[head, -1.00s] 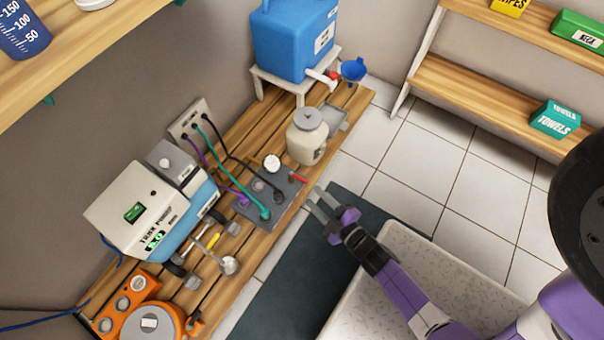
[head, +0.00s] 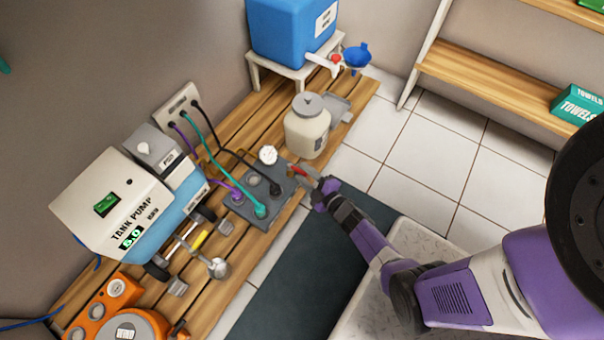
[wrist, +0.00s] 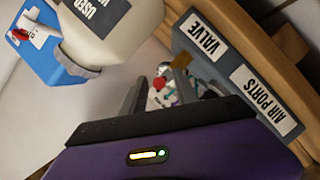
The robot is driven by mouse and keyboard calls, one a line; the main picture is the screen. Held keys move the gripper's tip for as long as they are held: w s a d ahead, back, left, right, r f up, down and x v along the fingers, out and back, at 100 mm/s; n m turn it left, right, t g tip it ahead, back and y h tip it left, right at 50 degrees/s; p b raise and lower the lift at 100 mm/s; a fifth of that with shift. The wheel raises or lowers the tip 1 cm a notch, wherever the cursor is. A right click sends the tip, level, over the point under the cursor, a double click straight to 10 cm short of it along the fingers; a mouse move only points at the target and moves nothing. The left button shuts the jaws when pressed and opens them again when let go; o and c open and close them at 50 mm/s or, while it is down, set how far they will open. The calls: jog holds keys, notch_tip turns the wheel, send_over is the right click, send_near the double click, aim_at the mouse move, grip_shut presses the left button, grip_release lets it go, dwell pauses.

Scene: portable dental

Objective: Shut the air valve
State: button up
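The air valve has a red lever (head: 299,171) at the right end of the grey air-port block (head: 262,220). The block carries a teal, a black and a purple line and a white round gauge (head: 268,155). My gripper (head: 312,177) is at the lever, its fingers partly hidden there. In the wrist view my gripper (wrist: 160,88) has its two fingers apart. A brass piece (wrist: 183,64) shows beside the right finger, next to the label VALVE (wrist: 203,38). A small red patch shows between the fingers; I cannot tell whether the fingers touch the lever.
A cream jar (head: 306,130) stands close behind the valve. A blue tank (head: 290,35) with a red tap stands on a white stand. The tank pump (head: 125,210) is to the left. A dark mat (head: 300,275) and tiled floor lie in front of the wooden bench.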

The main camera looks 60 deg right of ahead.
jog(key=shift+x, duration=0.75)
grip_shut()
dwell(0.9)
